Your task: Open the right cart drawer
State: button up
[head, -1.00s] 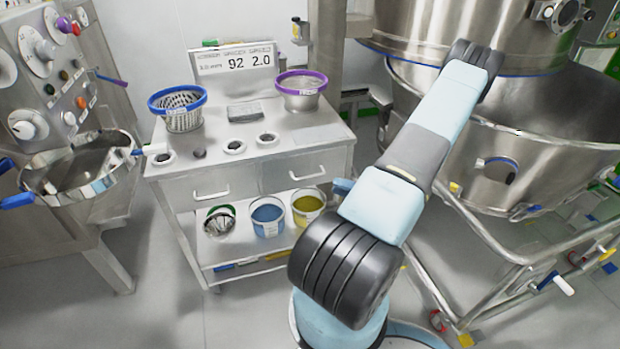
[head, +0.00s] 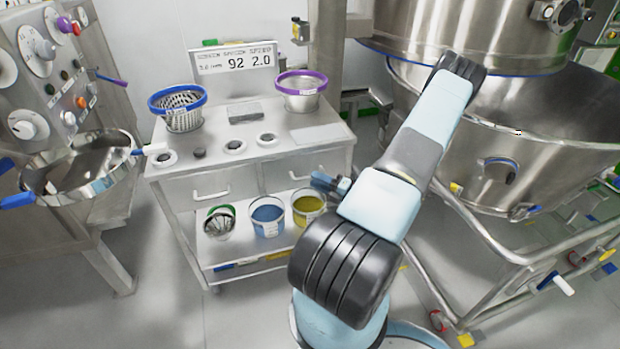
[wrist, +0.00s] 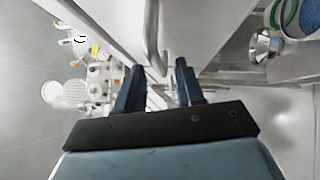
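The right cart drawer (head: 278,178) is shut, its front level with the left drawer front (head: 185,192). Its bar handle (wrist: 152,38) shows in the wrist view just ahead of and between my two dark fingertips. My gripper (wrist: 160,68) is open, with a clear gap between its fingers. In the head view my gripper (head: 324,182) is in front of the right part of that drawer. It hides part of the handle there. I cannot tell whether either finger touches the handle.
Several containers stand on the lower shelf (head: 240,255). A large steel vessel (head: 440,150) with a pipe frame stands at right.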

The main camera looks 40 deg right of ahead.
jog(key=shift+x, duration=1.7)
jog(key=shift+c, duration=0.2)
grip_shut()
jog(key=shift+s, duration=0.1)
